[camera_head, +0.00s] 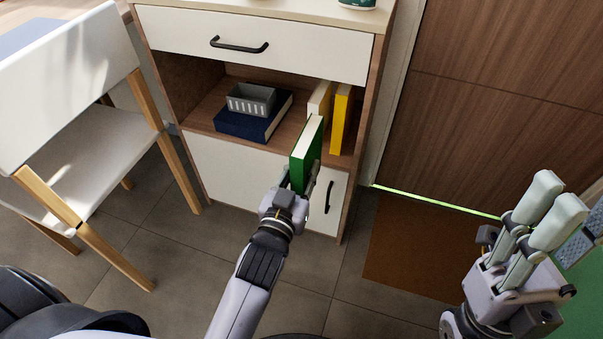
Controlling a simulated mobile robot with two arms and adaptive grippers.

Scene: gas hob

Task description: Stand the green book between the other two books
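The green book (307,152) is upright in front of the open shelf, with its pale page edges up. My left gripper (298,185) is shut on its lower near part; the fingers are partly hidden. A yellow book (341,117) stands upright at the right of the shelf. A pale cream-yellow book (319,97) stands just left of it, with a narrow gap between them. The green book hides the lower part of the pale book. My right gripper (547,208) is open and empty at the far right, away from the books.
A dark blue book (240,124) lies flat on the shelf (207,108), with a grey basket (251,99) on it. A white drawer (255,38) with a black handle is above. A white chair (75,95) stands left. A brown mat (415,248) lies on the floor.

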